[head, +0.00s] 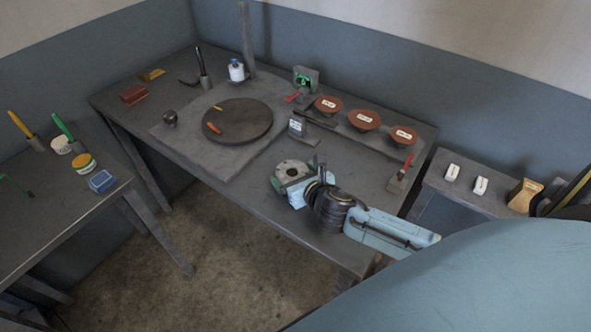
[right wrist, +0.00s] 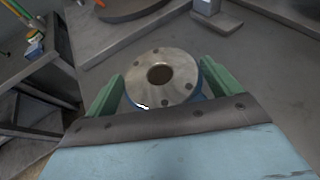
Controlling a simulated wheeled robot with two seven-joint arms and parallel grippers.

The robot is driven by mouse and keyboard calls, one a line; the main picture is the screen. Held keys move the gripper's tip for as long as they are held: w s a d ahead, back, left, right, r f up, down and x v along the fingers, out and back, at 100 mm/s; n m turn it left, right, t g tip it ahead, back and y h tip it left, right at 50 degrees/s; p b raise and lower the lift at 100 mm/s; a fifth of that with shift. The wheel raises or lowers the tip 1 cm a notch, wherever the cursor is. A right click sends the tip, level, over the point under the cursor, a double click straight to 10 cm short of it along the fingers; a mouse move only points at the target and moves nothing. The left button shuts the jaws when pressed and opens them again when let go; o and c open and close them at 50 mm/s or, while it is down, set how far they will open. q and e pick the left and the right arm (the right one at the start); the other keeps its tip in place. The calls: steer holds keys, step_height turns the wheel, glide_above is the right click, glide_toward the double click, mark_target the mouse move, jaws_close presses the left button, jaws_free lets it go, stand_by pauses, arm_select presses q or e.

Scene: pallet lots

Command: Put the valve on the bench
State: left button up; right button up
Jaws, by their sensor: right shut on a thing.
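The valve shows as a round grey metal flange with a centre hole and bolt holes in the right wrist view (right wrist: 162,76), with a little blue body behind it. It also shows in the head view (head: 293,169). My right gripper (right wrist: 162,100) is shut on it, with a green finger on each side. In the head view my right gripper (head: 292,181) is over the front part of the bench (head: 252,190). I cannot tell whether the valve touches the bench top. My left gripper is not in view.
On the bench are a dark round turntable (head: 237,120), a small grey block (head: 297,127), several red-brown discs, one in the middle (head: 364,119), and a red-handled scraper (head: 399,180). A side table (head: 60,215) with jars stands left. The bench's front left is bare.

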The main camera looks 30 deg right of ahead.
steer(key=shift+w+r, duration=0.15)
steer(key=shift+r, duration=0.05)
steer(key=o, duration=1.7)
steer(key=shift+f, duration=0.15)
steer(key=shift+s, duration=0.2)
steer(key=p+v, duration=0.1)
steer(key=v, duration=1.1)
